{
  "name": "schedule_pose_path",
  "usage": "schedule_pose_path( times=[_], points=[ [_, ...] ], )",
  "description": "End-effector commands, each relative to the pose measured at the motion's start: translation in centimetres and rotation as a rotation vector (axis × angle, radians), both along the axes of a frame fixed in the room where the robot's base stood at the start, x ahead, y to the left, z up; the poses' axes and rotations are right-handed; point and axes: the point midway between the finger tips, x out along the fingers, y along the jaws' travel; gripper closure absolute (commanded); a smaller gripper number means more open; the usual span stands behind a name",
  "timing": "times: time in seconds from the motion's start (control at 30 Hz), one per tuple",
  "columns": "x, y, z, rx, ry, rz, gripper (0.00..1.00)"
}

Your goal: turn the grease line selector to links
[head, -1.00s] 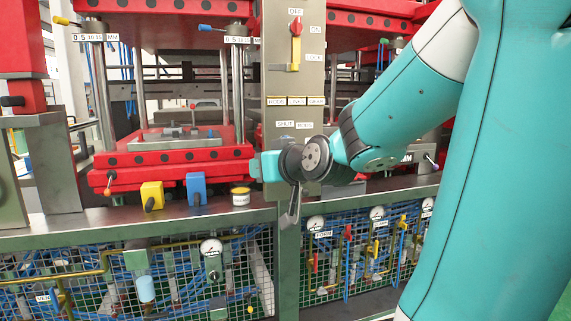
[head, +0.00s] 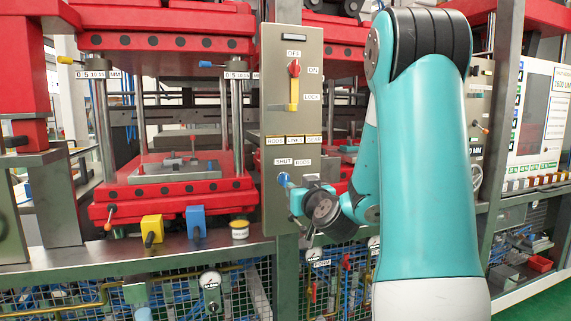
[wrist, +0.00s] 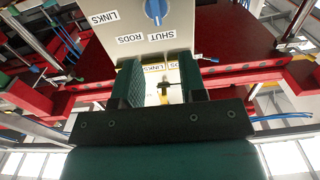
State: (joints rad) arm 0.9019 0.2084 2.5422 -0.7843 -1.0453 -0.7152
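The grease line selector is a blue knob (head: 283,179) low on the grey upright panel, just under the labels SHUT and RODS. In the wrist view, which is upside down, the knob (wrist: 156,9) is at the top edge, and its pale pointer mark appears towards SHUT (wrist: 161,36). The LINKS label (wrist: 103,17) is beside the knob there; my arm hides it in the head view. My gripper (head: 298,197) is just right of and below the knob. In the wrist view my gripper (wrist: 161,75) has its dark fingers apart, with nothing between them; the knob is beyond the fingertips.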

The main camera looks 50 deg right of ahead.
Motion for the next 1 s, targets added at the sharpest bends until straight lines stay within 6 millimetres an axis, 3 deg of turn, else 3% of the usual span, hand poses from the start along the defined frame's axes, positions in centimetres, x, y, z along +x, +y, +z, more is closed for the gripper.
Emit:
schedule_pose_path(
  times=[0.03, 0.37, 0.7, 1.0],
  points=[
    [0.0, -0.4, 0.6, 0.011, 0.004, -0.012, 0.62],
    [2.6, -1.9, 0.3, 0.011, 0.003, -0.013, 0.62],
    [7.4, -4.7, 0.7, 0.005, 0.000, -0.010, 0.62],
    [9.6, -6.1, 0.3, 0.005, 0.000, -0.010, 0.62]
  ],
)
